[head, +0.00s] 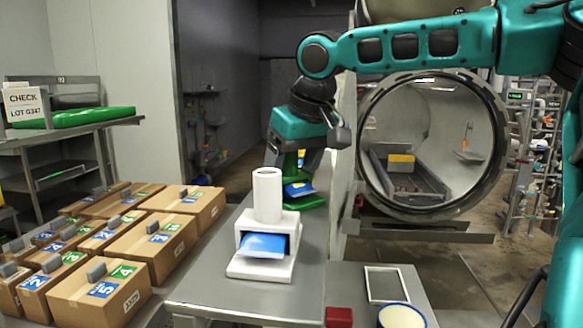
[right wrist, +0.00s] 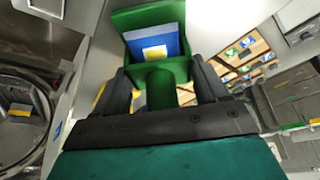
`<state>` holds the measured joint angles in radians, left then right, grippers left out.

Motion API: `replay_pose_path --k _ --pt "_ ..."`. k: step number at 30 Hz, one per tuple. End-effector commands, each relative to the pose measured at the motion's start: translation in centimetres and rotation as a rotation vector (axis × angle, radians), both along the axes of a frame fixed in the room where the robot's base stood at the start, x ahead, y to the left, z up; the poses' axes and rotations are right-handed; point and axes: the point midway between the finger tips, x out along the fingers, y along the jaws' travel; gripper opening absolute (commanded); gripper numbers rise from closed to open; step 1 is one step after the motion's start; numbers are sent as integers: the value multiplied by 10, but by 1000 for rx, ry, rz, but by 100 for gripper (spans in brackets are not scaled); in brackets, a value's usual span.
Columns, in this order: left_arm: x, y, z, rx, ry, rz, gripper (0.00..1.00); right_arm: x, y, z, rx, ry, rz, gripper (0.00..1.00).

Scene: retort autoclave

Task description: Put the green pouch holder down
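The green pouch holder (head: 314,201) stands on the far part of the grey metal table (head: 215,288), with a blue pouch (head: 299,189) in it. My right gripper (head: 290,160) is over it from above. In the right wrist view the holder (right wrist: 122,20) shows with its blue pouch (right wrist: 158,42). Its round green post (right wrist: 160,90) stands between my two dark fingers, with a gap seen on each side. The fingers look open around the post. The holder's underside contact is partly hidden. My left gripper is not in view.
A white pouch holder (head: 236,270) with a blue pouch stands nearer on the table. Cardboard boxes (head: 150,245) fill the left. The open round autoclave (head: 433,140) is at the right. A red block (head: 338,317) and a cup (head: 401,316) are at the front.

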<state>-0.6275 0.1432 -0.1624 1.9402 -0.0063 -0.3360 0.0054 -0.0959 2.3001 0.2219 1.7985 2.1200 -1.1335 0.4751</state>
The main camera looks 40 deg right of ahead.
Motion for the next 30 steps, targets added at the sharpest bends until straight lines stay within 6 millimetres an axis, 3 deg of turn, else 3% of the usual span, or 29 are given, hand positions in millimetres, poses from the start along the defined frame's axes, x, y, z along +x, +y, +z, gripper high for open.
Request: replay_pose_path --k 7,17,20,30 --pt "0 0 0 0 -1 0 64 0 0 0 0 1 1 97" --pt "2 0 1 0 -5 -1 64 -1 0 5 -1 -2 1 98" --pt "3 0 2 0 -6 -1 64 -5 1 17 -1 -4 1 98" --pt "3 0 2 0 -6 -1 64 -33 4 83 0 -3 -1 98"
